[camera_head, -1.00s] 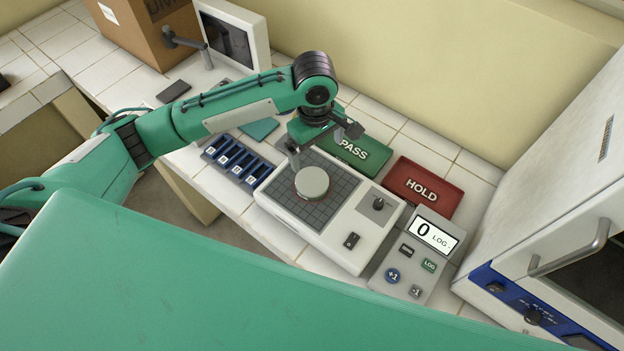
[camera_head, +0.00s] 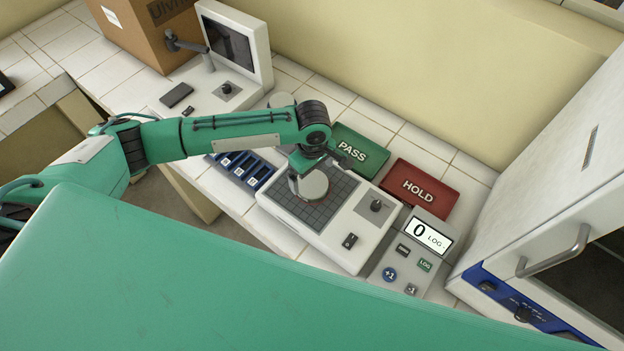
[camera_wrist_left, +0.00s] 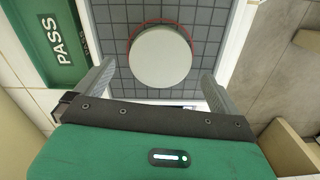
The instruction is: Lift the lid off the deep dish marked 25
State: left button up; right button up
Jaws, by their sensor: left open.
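A round pale grey dish (camera_head: 313,187) with its lid on sits on the dark gridded plate of a white device (camera_head: 275,208). No marking can be read on it. In the left wrist view the dish (camera_wrist_left: 160,56) lies inside a red ring on the grid, just ahead of my fingers. My left gripper (camera_head: 308,179) is low over the plate, right at the dish in the head view. In the wrist view my left gripper (camera_wrist_left: 156,85) is open, with a finger toward each side of the dish and nothing between them touching it clearly. My right gripper is not seen.
A green PASS tray (camera_head: 358,150) and a red HOLD tray (camera_head: 422,187) lie behind the device. A LOG counter (camera_head: 408,254) reading 0 is at its right. A blue rack (camera_head: 240,170) is at its left. A white incubator (camera_head: 560,230) stands at far right.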

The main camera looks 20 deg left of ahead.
aim_at(312, 183)
pick_arm(q)
jog(key=shift+f+p, duration=0.35)
jog(key=shift+f, duration=1.15)
jog(key=shift+c, duration=0.4)
jog(key=c, duration=0.9)
jog(key=shift+o, duration=0.2)
jog(key=shift+r, duration=0.1)
